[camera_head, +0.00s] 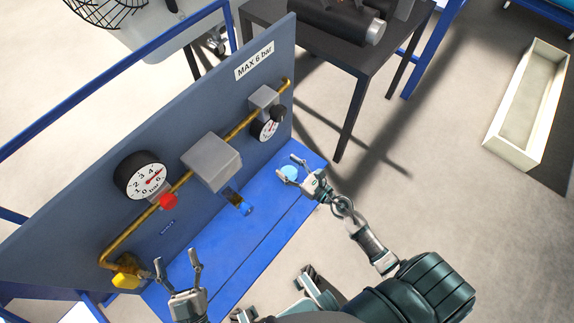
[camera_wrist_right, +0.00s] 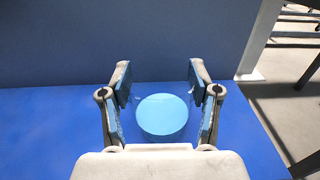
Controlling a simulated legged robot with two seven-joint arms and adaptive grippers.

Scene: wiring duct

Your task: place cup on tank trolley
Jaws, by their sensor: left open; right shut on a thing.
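The light blue round cup (camera_head: 290,172) is between the fingers of my right gripper (camera_head: 286,165), which is shut on it. In the right wrist view the cup (camera_wrist_right: 162,115) shows as a pale blue disc between both finger pads. It is over the blue shelf (camera_head: 262,222) of the tank trolley, near the shelf's right end. I cannot tell whether the cup touches the shelf. My left gripper (camera_head: 177,258) is open and empty near the shelf's left end.
The trolley's grey-blue upright panel (camera_head: 80,205) carries a brass pipe, two gauges, a grey box (camera_head: 211,162) and a red knob (camera_head: 168,201). A dark table (camera_head: 340,62) stands behind at the right. A pale open box (camera_head: 530,105) lies on the floor.

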